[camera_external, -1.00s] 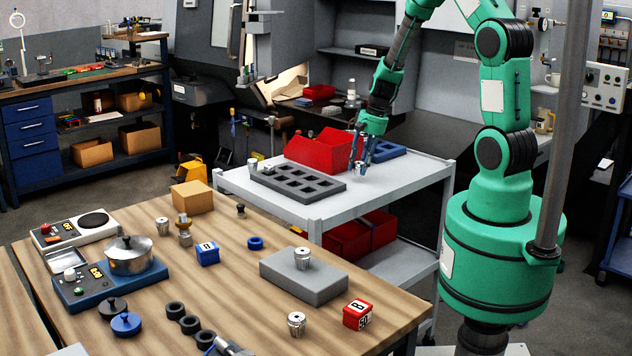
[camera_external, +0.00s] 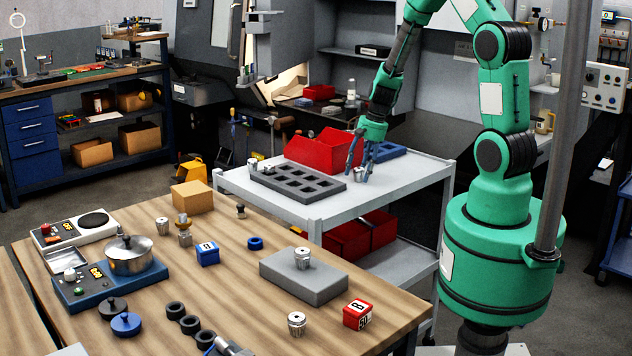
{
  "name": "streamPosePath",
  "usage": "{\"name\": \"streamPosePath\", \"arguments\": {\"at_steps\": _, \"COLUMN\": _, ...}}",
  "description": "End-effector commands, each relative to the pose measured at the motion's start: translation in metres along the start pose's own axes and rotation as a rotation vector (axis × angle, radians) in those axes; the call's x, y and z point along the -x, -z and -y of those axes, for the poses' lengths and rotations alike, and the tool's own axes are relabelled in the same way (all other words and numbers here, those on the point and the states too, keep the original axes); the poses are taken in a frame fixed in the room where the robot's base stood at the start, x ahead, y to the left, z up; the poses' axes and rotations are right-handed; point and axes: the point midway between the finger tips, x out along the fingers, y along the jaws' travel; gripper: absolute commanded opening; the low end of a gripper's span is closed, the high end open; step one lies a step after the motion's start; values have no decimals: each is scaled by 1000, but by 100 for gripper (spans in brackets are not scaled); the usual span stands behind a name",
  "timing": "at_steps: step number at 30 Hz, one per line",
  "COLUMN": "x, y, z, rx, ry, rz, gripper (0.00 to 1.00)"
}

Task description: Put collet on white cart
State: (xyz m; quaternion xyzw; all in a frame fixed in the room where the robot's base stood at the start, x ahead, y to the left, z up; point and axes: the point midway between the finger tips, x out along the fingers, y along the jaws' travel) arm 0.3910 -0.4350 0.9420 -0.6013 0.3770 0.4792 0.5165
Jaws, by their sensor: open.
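The white cart (camera_external: 400,184) stands behind the wooden table. My gripper (camera_external: 360,170) is low over the right part of its top, fingers pointing down and spread open. A small silver collet (camera_external: 359,174) shows between or just beside the fingertips, at the cart's surface; the fingers partly hide it, and I cannot tell whether they touch it. Other silver collets are on the wooden table: one on a grey block (camera_external: 302,257), one near the front edge (camera_external: 296,323) and one at the back left (camera_external: 162,226).
Another small silver piece (camera_external: 252,165) stands left of the grey tray. The cart's front right top is clear.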

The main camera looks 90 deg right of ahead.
Motion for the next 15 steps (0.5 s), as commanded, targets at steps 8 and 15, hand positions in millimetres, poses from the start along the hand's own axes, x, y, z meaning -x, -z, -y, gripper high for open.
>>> {"name": "streamPosePath", "arguments": {"at_steps": 8, "x": 6, "y": 1, "z": 1, "rx": 0, "ry": 1, "rz": -1, "gripper": 50}}
{"name": "streamPosePath", "arguments": {"at_steps": 15, "x": 36, "y": 1, "z": 1, "rx": -1, "ry": 1, "rz": -3, "gripper": 50}}
